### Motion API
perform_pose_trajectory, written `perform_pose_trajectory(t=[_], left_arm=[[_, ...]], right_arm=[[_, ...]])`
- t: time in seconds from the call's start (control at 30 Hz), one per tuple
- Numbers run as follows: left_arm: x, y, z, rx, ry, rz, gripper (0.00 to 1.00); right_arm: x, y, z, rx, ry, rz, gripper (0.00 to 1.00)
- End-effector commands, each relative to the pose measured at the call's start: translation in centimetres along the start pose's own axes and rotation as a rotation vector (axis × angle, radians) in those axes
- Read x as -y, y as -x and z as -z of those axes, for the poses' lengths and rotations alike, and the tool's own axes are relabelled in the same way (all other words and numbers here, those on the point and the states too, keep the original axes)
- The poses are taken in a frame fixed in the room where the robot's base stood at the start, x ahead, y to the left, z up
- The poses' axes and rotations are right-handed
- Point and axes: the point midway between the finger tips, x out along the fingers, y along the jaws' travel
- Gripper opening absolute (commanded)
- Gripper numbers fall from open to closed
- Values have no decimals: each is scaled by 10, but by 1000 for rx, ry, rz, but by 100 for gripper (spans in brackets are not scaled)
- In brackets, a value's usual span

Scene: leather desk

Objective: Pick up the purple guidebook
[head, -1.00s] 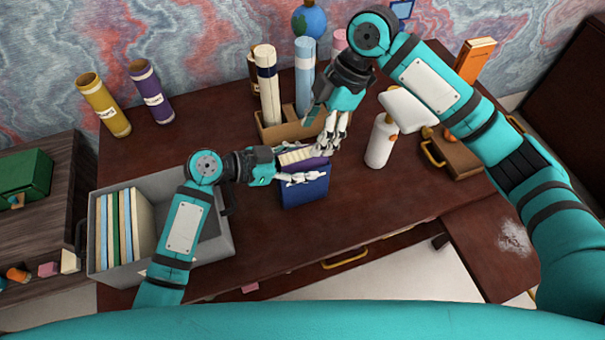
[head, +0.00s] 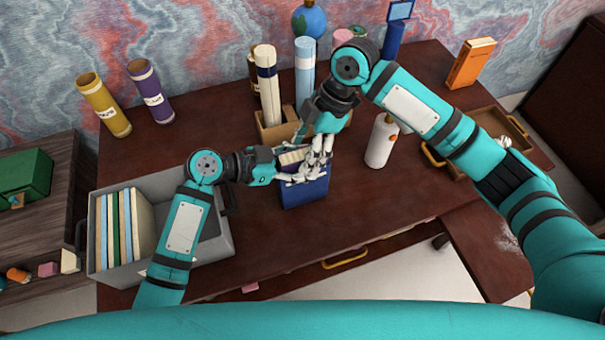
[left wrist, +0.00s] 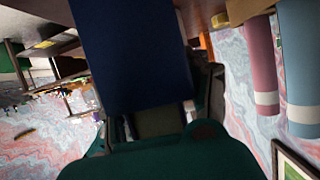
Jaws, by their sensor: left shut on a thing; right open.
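A dark blue book (head: 306,193) stands near the middle of the desk, its cover facing me. My left gripper (head: 290,174) is shut on it from the left, and its cover fills the middle of the left wrist view (left wrist: 130,55). Cream page edges show at the book's top. My right gripper (head: 318,164) is open and reaches down from above, its fingers in front of the book's upper right. I cannot make out a clearly purple book now; the fingers cover that part, and whether they touch anything is unclear.
Behind the book stands a tan holder (head: 272,132) with rolled tubes. A white bottle (head: 381,142) is at right. A grey bin (head: 222,240) with several books is at left. Yellow (head: 103,105) and purple (head: 150,92) tubes stand at back left. The desk front is clear.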

Motion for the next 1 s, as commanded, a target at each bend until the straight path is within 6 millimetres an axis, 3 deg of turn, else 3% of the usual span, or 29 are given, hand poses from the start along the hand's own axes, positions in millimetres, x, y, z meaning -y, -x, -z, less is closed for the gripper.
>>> perform_pose_trajectory(t=[0.47, 0.93, 1.0], left_arm=[[0, 0, 0, 1, 1, -1, 14], [0, 0, 0, 1, 1, 0, 14], [0, 0, 0, 1, 1, 0, 14]], right_arm=[[0, -3, -1, 0, 0, 0, 62], [1, -4, -1, 0, 0, 4, 3], [1, -5, -2, 0, 0, 5, 0]])
